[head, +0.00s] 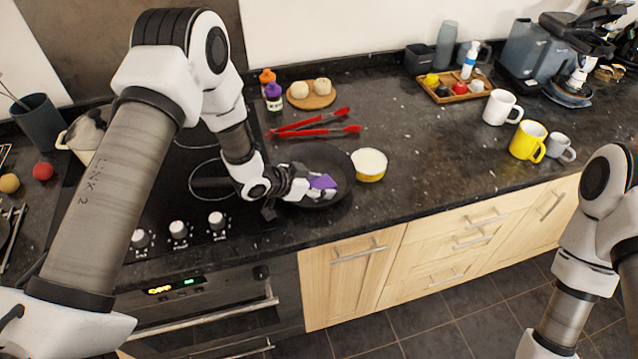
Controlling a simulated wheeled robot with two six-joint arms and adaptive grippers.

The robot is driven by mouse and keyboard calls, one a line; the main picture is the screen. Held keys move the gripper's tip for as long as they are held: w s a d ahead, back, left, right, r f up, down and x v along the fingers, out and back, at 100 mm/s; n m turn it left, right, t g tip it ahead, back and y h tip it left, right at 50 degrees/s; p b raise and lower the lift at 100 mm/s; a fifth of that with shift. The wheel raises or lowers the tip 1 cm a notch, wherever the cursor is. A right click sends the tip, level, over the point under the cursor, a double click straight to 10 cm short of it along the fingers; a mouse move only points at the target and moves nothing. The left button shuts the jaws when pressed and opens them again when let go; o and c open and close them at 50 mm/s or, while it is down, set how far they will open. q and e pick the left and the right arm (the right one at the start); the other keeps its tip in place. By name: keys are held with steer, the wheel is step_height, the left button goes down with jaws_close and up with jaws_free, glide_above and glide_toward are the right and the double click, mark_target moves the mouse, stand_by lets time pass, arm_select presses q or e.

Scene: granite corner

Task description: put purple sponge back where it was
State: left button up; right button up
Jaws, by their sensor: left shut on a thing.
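The purple sponge (322,182) is at the tip of my left gripper (311,187), which is shut on it. The sponge is over the dark frying pan (334,156) near the counter's front edge. I cannot tell whether it touches the pan's floor. The gripper partly hides the sponge and the pan. My right arm shows at the right edge, but its gripper is out of view.
A yellow bowl with white contents (369,165) stands just right of the pan. Red tongs (315,131) lie behind it. The black stove (160,200) is at left. Mugs (528,140) and a wooden tray (452,95) stand farther right. Counter between is clear.

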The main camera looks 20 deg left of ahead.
arm_select(q)
steer(key=shift+s+r, duration=0.2)
steer(key=shift+s, duration=0.25)
steer(key=o, duration=0.9)
steer(key=shift+w+f, duration=0.1)
steer(key=o, duration=0.3)
steer(key=shift+w+f, duration=0.15)
steer(key=shift+w, duration=0.05)
steer(key=shift+o, duration=0.2)
steer(key=shift+w, duration=0.1)
steer(key=o, duration=0.4)
steer(key=shift+s, duration=0.2)
steer(key=shift+w, duration=0.1)
arm_select(e)
steer(key=shift+s, duration=0.1)
steer(key=shift+r, duration=0.1)
